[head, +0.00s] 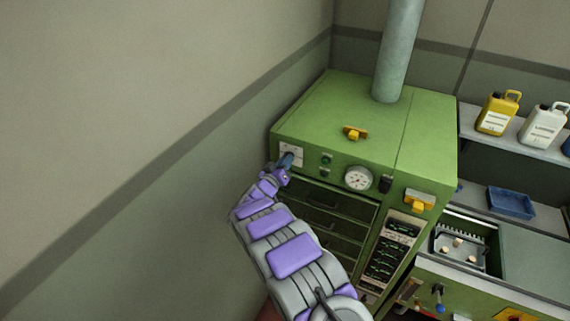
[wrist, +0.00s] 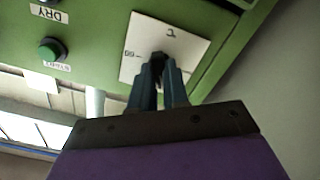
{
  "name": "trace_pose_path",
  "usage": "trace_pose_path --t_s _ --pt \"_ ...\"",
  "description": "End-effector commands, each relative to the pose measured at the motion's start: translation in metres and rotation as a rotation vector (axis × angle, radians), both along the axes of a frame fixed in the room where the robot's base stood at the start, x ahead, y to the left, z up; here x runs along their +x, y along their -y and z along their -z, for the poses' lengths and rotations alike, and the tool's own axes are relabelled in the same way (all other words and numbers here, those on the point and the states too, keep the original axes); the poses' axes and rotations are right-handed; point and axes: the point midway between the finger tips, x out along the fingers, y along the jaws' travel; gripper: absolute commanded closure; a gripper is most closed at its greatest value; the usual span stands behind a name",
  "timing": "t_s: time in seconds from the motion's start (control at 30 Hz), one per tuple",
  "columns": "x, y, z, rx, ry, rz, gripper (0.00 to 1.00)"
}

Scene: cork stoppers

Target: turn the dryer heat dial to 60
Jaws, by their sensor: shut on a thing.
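The green dryer (head: 420,130) stands against the wall in the head view. The heat dial (wrist: 158,60) sits on a white plate (wrist: 186,46) marked with a degree sign and "60" in the wrist view. The plate also shows at the dryer's upper left front in the head view (head: 291,150). My gripper (wrist: 158,80) is shut on the dial, its two dark fingers on either side of the knob. Most of the dial is hidden by the fingers, so I cannot tell where its pointer stands. In the head view, my gripper (head: 285,163) reaches the plate from below.
A green button (wrist: 51,50) and a "DRY" label (wrist: 49,12) are beside the plate. A round gauge (head: 358,178) is further right on the dryer front. Drawers (head: 318,220) lie below. The wall is close on the left. Shelves with jugs (head: 497,113) stand to the right.

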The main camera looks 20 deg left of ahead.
Motion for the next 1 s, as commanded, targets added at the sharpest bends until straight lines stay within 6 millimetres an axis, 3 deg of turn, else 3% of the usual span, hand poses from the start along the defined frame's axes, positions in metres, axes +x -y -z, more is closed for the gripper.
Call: trace_pose_path --t_s 0.03,1.0 --pt "-0.0019 -0.0003 0.009 0.038 -0.008 -0.002 1.0" --pt "-0.0016 -0.0013 0.0109 0.957 0.065 0.001 1.0"
